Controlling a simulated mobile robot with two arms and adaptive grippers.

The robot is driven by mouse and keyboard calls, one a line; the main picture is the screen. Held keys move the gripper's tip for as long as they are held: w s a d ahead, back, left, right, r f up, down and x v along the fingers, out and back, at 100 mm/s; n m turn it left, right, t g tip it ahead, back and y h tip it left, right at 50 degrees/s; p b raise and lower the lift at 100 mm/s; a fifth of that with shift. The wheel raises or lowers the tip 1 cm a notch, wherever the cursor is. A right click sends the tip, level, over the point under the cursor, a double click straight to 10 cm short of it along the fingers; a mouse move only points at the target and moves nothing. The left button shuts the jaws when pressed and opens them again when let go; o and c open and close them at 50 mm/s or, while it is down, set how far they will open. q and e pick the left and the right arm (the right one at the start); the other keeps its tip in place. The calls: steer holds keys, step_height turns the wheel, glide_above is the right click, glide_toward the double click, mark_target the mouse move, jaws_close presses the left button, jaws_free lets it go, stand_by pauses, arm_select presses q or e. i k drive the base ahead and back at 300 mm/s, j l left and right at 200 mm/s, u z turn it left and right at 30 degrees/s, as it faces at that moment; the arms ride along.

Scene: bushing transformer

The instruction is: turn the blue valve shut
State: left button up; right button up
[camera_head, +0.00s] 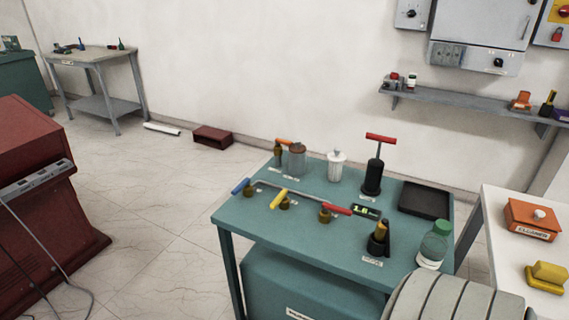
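The blue valve handle (240,186) is at the left end of a grey pipe manifold on the teal table (232,216). It sticks out at a slant past the table's left edge area, by a small brass valve body (249,192). A yellow handle (279,198) and a red handle (336,209) sit on the other brass valves along the same pipe. A small digital display (366,212) stands at the pipe's right end. The blue handle is too small for me to judge its exact turn. Neither of my grippers is in view.
A black pump (373,176) with a red T-handle, a white lidded jar (336,166), a grey canister (297,160), a black tray (424,200) and a green-capped bottle (433,245) share the table. A white table (488,215) stands right.

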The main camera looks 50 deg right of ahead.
mark_target(247, 183)
steer(key=z, duration=1.2)
